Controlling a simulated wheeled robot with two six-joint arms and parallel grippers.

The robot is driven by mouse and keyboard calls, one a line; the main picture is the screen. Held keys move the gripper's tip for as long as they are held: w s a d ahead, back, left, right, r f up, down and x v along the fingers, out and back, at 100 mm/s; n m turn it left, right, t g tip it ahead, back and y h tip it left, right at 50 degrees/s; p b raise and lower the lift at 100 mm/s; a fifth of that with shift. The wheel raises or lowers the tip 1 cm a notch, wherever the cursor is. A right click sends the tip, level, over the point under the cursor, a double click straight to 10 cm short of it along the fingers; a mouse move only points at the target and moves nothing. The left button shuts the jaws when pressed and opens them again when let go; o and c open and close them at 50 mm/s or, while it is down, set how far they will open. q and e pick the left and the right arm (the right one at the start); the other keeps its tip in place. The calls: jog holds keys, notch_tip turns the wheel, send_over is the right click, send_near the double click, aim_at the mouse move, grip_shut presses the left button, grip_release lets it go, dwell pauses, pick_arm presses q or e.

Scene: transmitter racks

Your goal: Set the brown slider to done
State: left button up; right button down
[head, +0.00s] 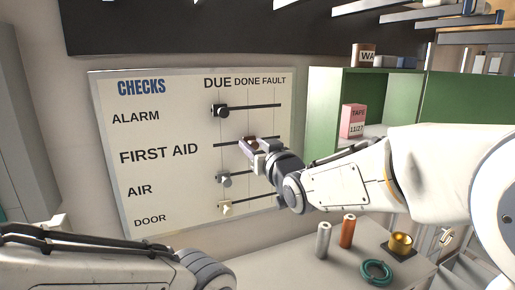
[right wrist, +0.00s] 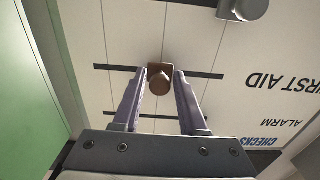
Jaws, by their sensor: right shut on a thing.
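A white CHECKS board (head: 160,203) hangs on the wall with columns DUE, DONE and FAULT. The brown slider (head: 252,140) is on the FIRST AID row, partly hidden by my right gripper (head: 251,147). My right gripper is shut on its round brown knob, which shows between the purple fingers in the right wrist view (right wrist: 159,84). The brown slider sits at the middle line, under DONE. My left arm lies at the lower left; its gripper is not in view.
The black ALARM slider (head: 221,111), grey AIR slider (head: 224,179) and cream DOOR slider (head: 225,208) are at DUE. Below, a table (head: 290,262) holds a grey cylinder (head: 323,240), an orange cylinder (head: 347,231), a teal ring (head: 376,272) and a brass piece (head: 401,243). A green shelf (head: 324,98) stands right.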

jog(key=c, duration=0.7)
grip_release()
jog(key=shift+o, duration=0.2)
jog(key=b+v, duration=0.4)
jog(key=v, duration=0.6)
jog(key=shift+s, duration=0.25)
jog(key=shift+d, duration=0.1)
